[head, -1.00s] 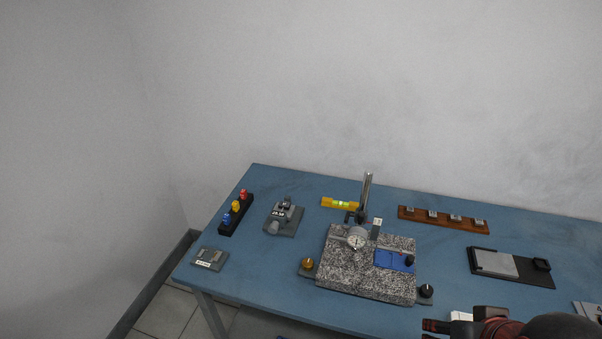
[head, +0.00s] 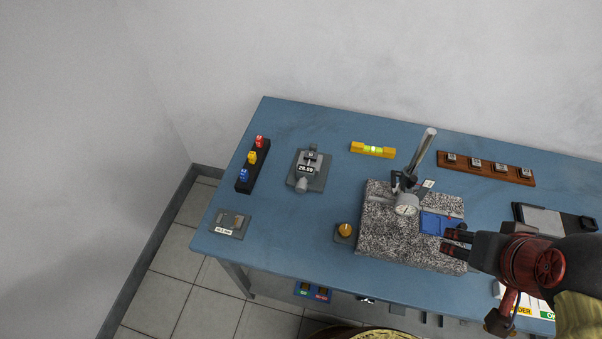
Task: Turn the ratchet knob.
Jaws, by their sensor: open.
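A grey micrometer-like device (head: 312,168) with a small number display stands on a dark base plate at the left of the blue table. A grey round knob (head: 302,185) sticks out at its front end; I take it for the ratchet knob. My gripper (head: 455,240) is open and empty, with its dark fingers pointing left. It shows over the right front part of the speckled granite plate (head: 385,244), close to the blue pad (head: 430,224), well to the right of the grey knob. I cannot tell its height above the plate.
A dial gauge (head: 406,204) on a post (head: 423,150) stands on the granite plate, between gripper and device. An orange knob (head: 345,230) sits beside the plate. A rack of coloured pieces (head: 252,166), a yellow level (head: 373,150) and a grey block (head: 229,223) surround the device.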

